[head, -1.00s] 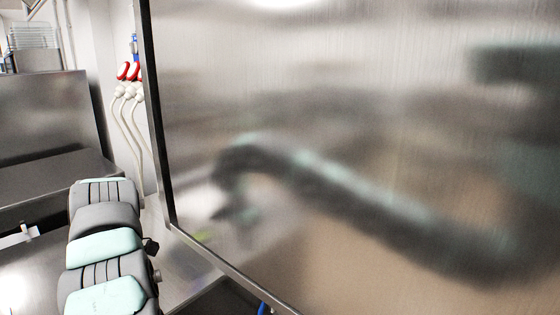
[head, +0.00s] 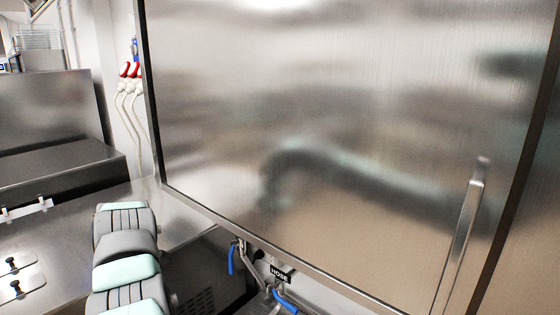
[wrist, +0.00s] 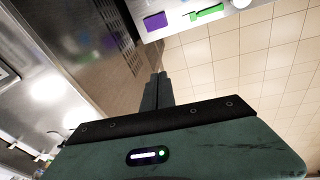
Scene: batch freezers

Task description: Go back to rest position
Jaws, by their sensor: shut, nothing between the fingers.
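My gripper (wrist: 156,90) shows in the wrist view, with its two dark fingers together and nothing between them. It points past a brushed steel surface on the left towards a floor or wall of beige tiles. In the head view only my grey and mint arm links show at the lower left; the gripper itself is out of that view. A blurred reflection of the arm shows in the large steel door.
A large steel door (head: 330,120) with a vertical handle (head: 462,235) fills the right of the head view. A steel counter (head: 60,235) lies left. Red-topped fittings (head: 130,70) are on the wall behind.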

